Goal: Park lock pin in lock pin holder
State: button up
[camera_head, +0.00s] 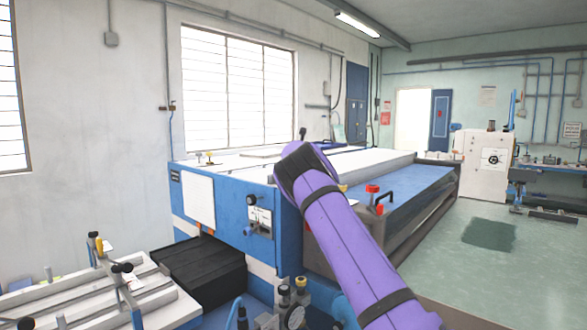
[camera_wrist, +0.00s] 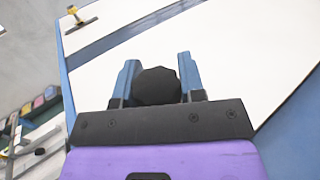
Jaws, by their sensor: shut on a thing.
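In the wrist view, my gripper (camera_wrist: 156,62) has its two blue fingers closed on either side of a black rounded knob (camera_wrist: 157,86), which seems to be the head of the lock pin. The pin's shaft is hidden below the knob. The gripper is over the white top of a blue-edged machine (camera_wrist: 225,60). In the head view my purple arm reaches over that machine (camera_head: 237,213) and hides the gripper. I cannot pick out the lock pin holder with certainty in either view.
Small yellow-topped fittings (camera_head: 209,157) stand on the machine's white top; one shows in the wrist view (camera_wrist: 73,13). A slatted fixture with clamps (camera_head: 150,295) is at the lower left.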

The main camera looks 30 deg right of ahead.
jog(key=shift+r, duration=0.1)
jog(key=shift+r, duration=1.95)
jog(key=a, duration=1)
jog(key=shift+s+a+r, duration=0.2)
jog(key=shift+s+r, duration=0.1)
jog(key=shift+r, duration=0.05)
jog(key=shift+f, duration=2.5)
jog(key=shift+f, duration=2.1)
jog(key=o, duration=1.1)
